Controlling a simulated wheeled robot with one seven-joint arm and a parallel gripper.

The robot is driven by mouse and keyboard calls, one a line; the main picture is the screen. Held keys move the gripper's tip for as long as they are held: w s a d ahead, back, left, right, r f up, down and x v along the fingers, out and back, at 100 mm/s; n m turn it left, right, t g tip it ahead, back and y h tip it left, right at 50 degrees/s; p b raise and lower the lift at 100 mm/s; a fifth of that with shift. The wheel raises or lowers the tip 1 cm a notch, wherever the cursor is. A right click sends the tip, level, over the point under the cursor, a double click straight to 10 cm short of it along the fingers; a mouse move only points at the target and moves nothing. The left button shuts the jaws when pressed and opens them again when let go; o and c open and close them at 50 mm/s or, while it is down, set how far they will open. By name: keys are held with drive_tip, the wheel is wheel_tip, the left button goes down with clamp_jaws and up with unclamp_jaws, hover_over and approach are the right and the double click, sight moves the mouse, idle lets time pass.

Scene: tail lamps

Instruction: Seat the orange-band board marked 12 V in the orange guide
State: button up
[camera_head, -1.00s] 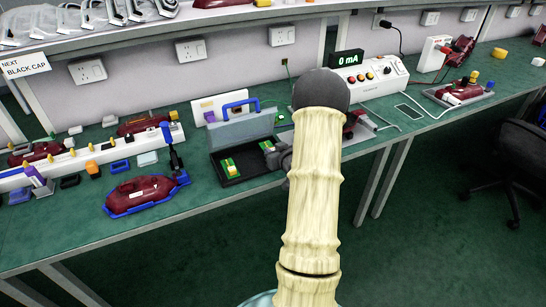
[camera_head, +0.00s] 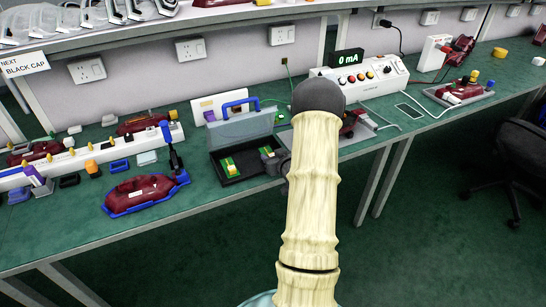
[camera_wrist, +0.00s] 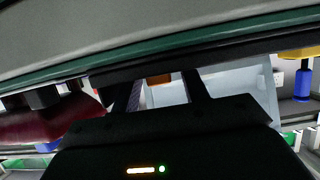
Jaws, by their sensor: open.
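An open black case (camera_head: 215,172) with a clear raised lid and blue handle stands mid-bench in the head view. A green board with a yellow-white part (camera_head: 229,165) lies in it. Another green patch shows at the case's right end beside my gripper (camera_head: 272,160), which is partly hidden behind my arm. In the wrist view my gripper (camera_wrist: 160,95) is open, its two dark fingers apart. A small orange patch (camera_wrist: 158,78) shows between them; I cannot tell whether it is a board's band. No 12 V marking is readable, and I cannot make out the orange guide.
A dark red lamp housing in a blue stand (camera_head: 145,192) is left of the case. A white power unit reading 0 mA (camera_head: 365,77) stands behind right. A red assembly (camera_head: 358,124) is close right of my arm. The front bench strip is mostly clear.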

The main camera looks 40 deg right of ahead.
drive_tip(key=shift+s, duration=0.1)
drive_tip(key=a+v, duration=0.1)
drive_tip(key=v, duration=1.6)
drive_tip(key=shift+f, duration=0.1)
